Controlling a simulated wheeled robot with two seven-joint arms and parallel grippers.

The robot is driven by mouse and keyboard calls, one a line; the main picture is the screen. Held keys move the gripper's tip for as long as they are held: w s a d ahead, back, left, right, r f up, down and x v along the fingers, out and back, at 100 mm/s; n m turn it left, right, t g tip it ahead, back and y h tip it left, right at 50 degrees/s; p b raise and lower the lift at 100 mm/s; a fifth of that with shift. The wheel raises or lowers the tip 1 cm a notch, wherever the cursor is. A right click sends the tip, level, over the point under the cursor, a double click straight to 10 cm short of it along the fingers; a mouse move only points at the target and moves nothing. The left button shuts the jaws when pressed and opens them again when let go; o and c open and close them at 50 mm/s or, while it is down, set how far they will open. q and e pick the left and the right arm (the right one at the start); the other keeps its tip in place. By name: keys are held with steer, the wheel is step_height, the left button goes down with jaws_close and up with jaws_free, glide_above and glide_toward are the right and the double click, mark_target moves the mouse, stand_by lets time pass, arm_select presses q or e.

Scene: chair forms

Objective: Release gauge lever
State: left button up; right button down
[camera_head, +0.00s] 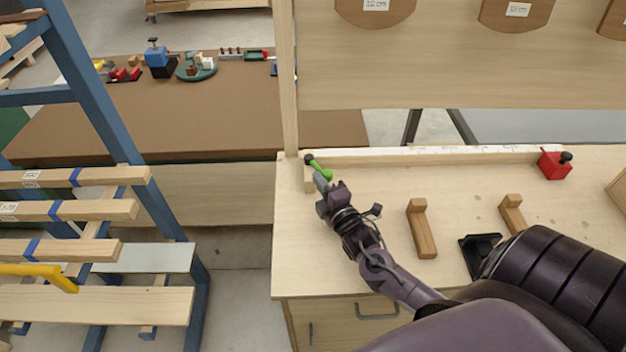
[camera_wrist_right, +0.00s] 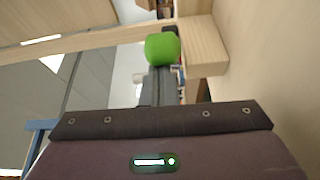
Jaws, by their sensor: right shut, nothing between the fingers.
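The gauge lever (camera_head: 320,168) is a short green handle with a dark knob, at the back left corner of the light wooden bench. It also shows in the right wrist view as a green block (camera_wrist_right: 162,49) just beyond the fingertips. My right gripper (camera_head: 321,181) is shut and empty, its fingertips at or very close to the green lever; I cannot tell whether they touch. In the wrist view the fingers (camera_wrist_right: 160,78) point straight at the green part. The lever's base is partly hidden behind the gripper. My left gripper is not in view.
A pale fence (camera_head: 430,156) runs along the bench's back edge, with a red block (camera_head: 555,165) at its right. Two L-shaped wooden pieces (camera_head: 421,230) (camera_head: 512,214) and a black holder (camera_head: 480,250) lie on the bench. A blue rack (camera_head: 110,130) with boards stands left.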

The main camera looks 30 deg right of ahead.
stand_by(0.4)
steer(key=shift+d+n+y, duration=0.3)
steer(key=shift+y, duration=0.4)
steer(key=shift+d+n+y, duration=0.2)
steer(key=shift+n+y, duration=0.1)
steer(key=shift+s+d+n+y, duration=0.15)
steer(key=shift+d+n+y, duration=0.25)
steer(key=shift+y, duration=0.2)
steer(key=shift+d+f+n+y+b, duration=0.1)
steer(key=shift+d+n+y+b, duration=0.15)
steer(key=shift+d+n+y, duration=0.5)
steer(key=shift+d+n+y+b, duration=0.25)
steer(key=shift+d+n+y, duration=0.15)
steer(key=shift+y, duration=0.55)
steer(key=shift+w+d, duration=0.2)
steer(key=shift+d, duration=0.45)
steer(key=shift+w+d, duration=0.15)
steer(key=shift+d, duration=0.5)
steer(key=shift+d+r, duration=0.1)
steer(key=shift+r, duration=0.1)
